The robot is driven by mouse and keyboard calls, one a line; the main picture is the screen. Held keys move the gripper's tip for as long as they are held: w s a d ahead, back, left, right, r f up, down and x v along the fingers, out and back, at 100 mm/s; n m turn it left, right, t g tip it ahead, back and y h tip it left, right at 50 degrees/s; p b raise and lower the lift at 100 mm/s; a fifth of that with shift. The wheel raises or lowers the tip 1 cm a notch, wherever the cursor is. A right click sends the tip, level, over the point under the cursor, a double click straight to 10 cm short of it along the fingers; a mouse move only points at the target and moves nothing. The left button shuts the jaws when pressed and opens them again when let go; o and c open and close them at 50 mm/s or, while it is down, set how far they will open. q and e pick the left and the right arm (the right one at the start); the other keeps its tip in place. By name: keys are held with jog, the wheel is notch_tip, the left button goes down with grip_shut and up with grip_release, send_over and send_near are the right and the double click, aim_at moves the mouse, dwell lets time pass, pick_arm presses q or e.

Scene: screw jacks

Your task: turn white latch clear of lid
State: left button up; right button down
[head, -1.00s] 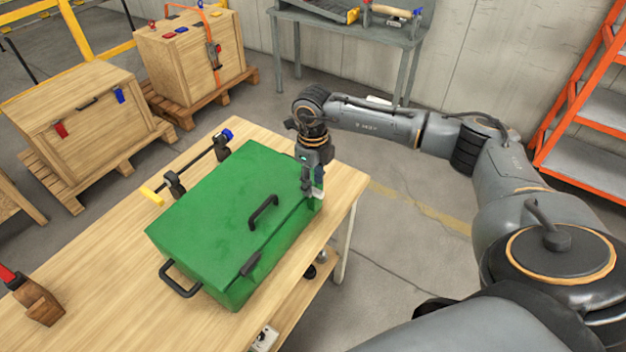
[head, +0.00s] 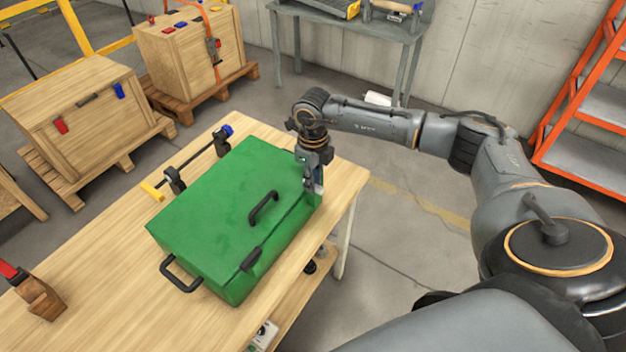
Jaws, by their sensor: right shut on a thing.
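A green case (head: 215,215) with a closed lid stands on the wooden table, with a black handle (head: 264,207) on its lid. A black latch (head: 250,259) sits at its near front edge. My right gripper (head: 314,188) points down at the case's far right corner and is shut. The white latch is at its fingertips, and only a small pale bit of it shows (head: 318,188); the gripper hides the rest, so I cannot tell its exact angle. My left gripper is not in view.
Wooden crates (head: 80,115) stand beyond, and an orange shelf rack (head: 590,110) stands at the right.

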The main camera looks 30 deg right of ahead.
jog(key=m+b, duration=0.2)
jog(key=m, duration=0.2)
jog(key=shift+f+m, duration=0.1)
jog(key=shift+m, duration=0.3)
jog(key=m+b, duration=0.2)
jog(key=m, duration=0.7)
jog(key=shift+m+b, duration=0.35)
jog(key=shift+m, duration=1.55)
jog(key=c, duration=1.3)
grip_release()
